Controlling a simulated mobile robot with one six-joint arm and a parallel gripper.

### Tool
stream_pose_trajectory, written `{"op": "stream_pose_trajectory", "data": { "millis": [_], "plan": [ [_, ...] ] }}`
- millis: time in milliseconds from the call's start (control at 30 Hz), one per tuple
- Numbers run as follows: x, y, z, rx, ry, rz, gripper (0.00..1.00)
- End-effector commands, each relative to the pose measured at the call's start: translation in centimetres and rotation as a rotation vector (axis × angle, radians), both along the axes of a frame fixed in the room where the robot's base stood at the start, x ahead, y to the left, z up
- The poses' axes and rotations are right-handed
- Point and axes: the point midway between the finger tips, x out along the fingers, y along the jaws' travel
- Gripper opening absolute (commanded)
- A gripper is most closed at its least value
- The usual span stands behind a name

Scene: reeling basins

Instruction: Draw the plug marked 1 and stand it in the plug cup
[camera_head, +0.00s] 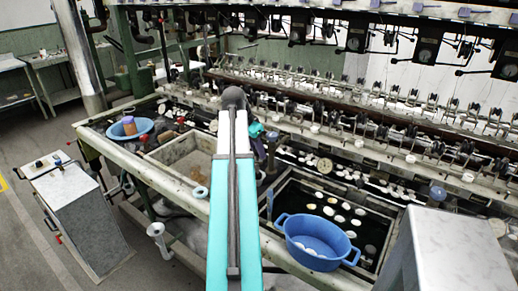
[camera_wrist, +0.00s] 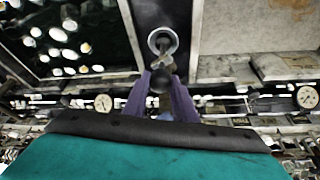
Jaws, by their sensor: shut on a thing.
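My gripper (camera_wrist: 160,90) is in the middle of the wrist view, its two purple fingers shut on a dark round-topped plug (camera_wrist: 159,79). A greyish stem-like part shows just beyond the fingertips, in line with a pale round ring (camera_wrist: 154,35) on a dark strip between two basins. I cannot tell whether the plug is inside the ring or clear of it. No number is legible. In the head view my arm covers this spot. A small pale ring-shaped piece (camera_head: 200,191) sits on the front rail; I cannot tell whether it is the plug cup.
A dark basin with white cocoons lies right of my arm, with a blue tub (camera_head: 316,243) at its front. A pale basin (camera_head: 170,150) lies left. A blue bowl (camera_head: 130,131) stands farther left. Reeling machinery runs along the back. A grey cabinet (camera_head: 455,250) stands at right.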

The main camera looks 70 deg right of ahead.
Motion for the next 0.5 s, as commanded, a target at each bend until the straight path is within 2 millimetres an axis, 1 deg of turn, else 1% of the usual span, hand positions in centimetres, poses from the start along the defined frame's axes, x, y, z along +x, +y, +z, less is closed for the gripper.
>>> {"op": "stream_pose_trajectory", "data": {
  "millis": [467, 500],
  "plan": [
    [0.01, -0.01, -0.48, -0.001, 0.0, 0.0, 0.09],
    [0.0, -0.01, -0.44, -0.001, 0.0, 0.0, 0.3]
  ]
}}
